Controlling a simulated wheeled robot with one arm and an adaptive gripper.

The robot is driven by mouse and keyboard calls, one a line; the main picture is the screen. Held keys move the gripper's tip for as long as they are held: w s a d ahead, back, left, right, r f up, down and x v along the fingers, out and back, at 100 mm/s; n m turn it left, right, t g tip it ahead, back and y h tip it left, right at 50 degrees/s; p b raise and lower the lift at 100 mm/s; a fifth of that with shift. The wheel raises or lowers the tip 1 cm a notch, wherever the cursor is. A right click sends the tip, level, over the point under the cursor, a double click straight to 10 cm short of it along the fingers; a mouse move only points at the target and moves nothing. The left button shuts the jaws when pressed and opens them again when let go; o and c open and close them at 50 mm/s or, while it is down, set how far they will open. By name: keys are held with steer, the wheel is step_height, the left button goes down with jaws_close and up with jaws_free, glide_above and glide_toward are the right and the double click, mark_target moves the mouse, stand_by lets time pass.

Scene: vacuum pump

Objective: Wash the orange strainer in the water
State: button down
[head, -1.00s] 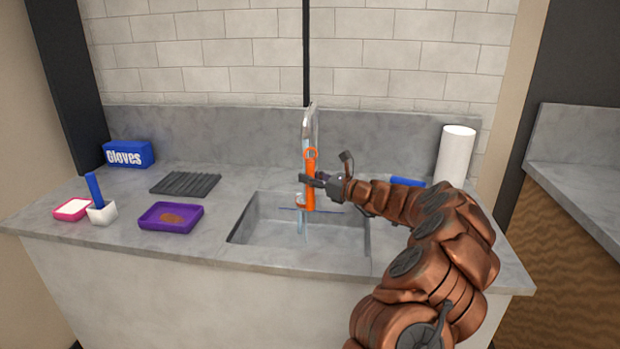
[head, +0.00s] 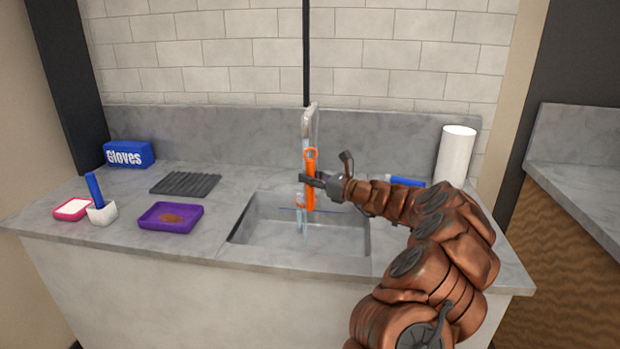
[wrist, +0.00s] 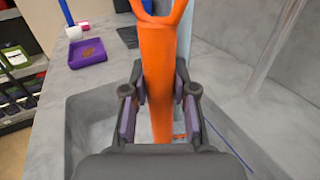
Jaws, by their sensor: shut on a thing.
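The orange strainer (head: 310,190) is held upright over the sink (head: 345,250), with its ring end at the top. It also shows in the wrist view (wrist: 159,75), running between the two fingers. My gripper (head: 313,183) is shut on it from the right side. The stream of water (head: 301,222) falls from the faucet (head: 310,120) right beside the strainer, on its left in the head view. I cannot tell whether the water touches it. The wrist view also shows the sink (wrist: 82,125) below my gripper.
A purple tray (head: 152,224) with brown matter, a black ribbed rack (head: 186,178), a blue gloves box (head: 130,154), a white holder with a blue handle (head: 103,213) and a pink dish (head: 62,209) stand on the left. A paper roll (head: 456,157) and a blue item (head: 407,182) are on the right.

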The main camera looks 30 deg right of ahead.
steer(key=shift+s, duration=0.15)
steer(key=s+a, duration=0.2)
steer(key=s, duration=0.6)
steer(key=shift+s+a, duration=0.2)
steer(key=shift+s, duration=0.05)
stand_by(0.7)
stand_by(3.5)
stand_by(2.6)
